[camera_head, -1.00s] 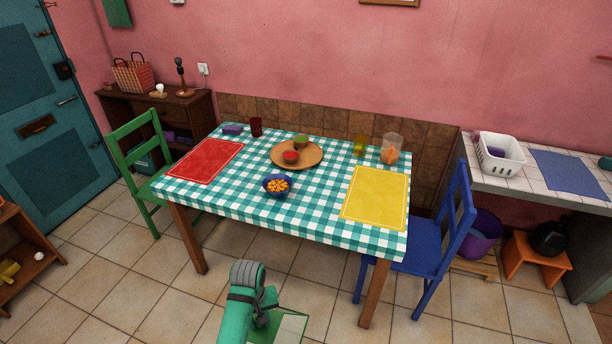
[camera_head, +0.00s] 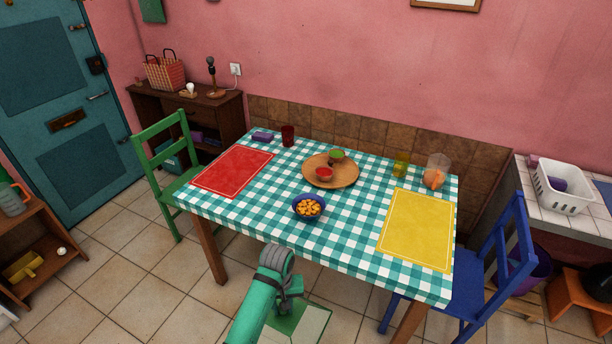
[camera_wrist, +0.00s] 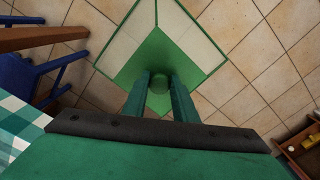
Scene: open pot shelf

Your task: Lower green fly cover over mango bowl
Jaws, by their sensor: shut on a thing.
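The mango bowl (camera_head: 308,207) is a small blue bowl with orange mango pieces, standing uncovered on the checked table near its front edge. The green fly cover (camera_head: 303,322) has green edges and pale panels; in the head view it hangs in front of the table, partly behind my arm. In the wrist view the cover (camera_wrist: 203,38) lies below my gripper. My gripper (camera_wrist: 159,84) is shut on the round green knob at the cover's top. The fingertips are hidden in the head view.
The checked table (camera_head: 260,222) also holds a red mat (camera_head: 232,171), a yellow mat (camera_head: 417,229), a round wooden board (camera_head: 345,176) with two small bowls, and cups at the back. A blue chair (camera_head: 505,262) stands at the right, a green chair (camera_head: 160,158) at the left.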

